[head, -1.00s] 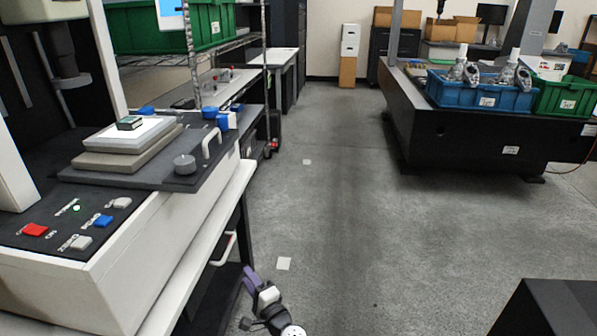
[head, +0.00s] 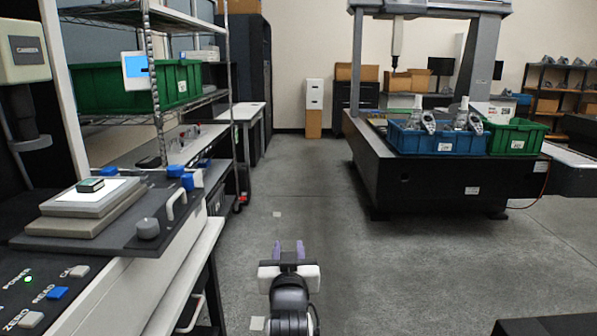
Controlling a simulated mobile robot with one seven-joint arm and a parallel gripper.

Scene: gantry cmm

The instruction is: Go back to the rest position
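My gripper (head: 289,250) shows at the bottom centre of the head view, over the open floor. Its two purple fingers point away from me and stand apart with a gap between them. Nothing shows between them. It is clear of the bench on the left and of the black machine base on the right. Part of my arm below it is cut off by the frame's lower edge.
On the left, a measuring instrument's stage (head: 90,205) holds a small dark green block (head: 90,185). Beyond it stands a wire shelf with a green bin (head: 115,88). A gantry machine (head: 440,175) at right bears blue (head: 440,141) and green (head: 515,138) bins. The aisle floor (head: 330,200) is clear.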

